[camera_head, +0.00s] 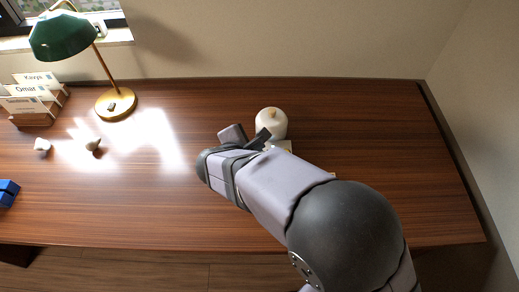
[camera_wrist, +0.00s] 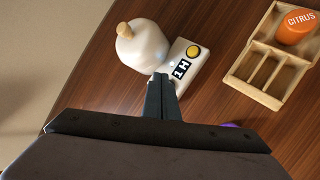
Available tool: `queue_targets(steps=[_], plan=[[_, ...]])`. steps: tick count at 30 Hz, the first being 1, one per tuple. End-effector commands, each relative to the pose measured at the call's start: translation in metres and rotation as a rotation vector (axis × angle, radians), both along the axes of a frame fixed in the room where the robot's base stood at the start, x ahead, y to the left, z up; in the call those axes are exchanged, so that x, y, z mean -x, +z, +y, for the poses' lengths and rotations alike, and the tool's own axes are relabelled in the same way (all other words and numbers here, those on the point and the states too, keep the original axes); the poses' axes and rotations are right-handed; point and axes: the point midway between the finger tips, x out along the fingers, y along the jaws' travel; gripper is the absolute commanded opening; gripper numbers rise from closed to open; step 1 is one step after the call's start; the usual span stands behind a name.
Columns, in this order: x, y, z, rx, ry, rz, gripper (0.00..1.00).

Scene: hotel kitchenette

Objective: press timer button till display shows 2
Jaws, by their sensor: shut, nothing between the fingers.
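The timer (camera_wrist: 171,88) is a small cream block with a round yellow button (camera_wrist: 193,51) and a dark display (camera_wrist: 181,68). It lies on the desk beside the white jar. The display shows pale marks, seen turned, that I cannot read surely. My gripper (camera_wrist: 161,77) is shut and empty. In the wrist view its fingertips overlap the timer's near end, beside the display and away from the button; I cannot tell whether they touch it. In the head view my gripper (camera_head: 263,137) and arm hide most of the timer; a pale bit (camera_head: 283,145) shows.
A white jar (camera_wrist: 144,50) with a wooden knob stands against the timer's side. A wooden tray (camera_wrist: 243,73) holds an orange citrus container (camera_wrist: 294,27). A purple thing peeks out behind my gripper. A green lamp (camera_head: 62,36) and card holder (camera_head: 38,112) stand far left.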

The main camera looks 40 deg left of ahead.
Motion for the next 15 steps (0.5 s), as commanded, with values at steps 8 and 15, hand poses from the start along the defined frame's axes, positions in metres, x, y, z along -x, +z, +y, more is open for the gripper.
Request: queue_targets(steps=[8, 15], plan=[[0.0, 0.0, 0.0, 0.0, 0.0, 0.0, 0.0], [0.0, 0.013, 0.0, -0.001, 0.0, 0.0, 0.0]])
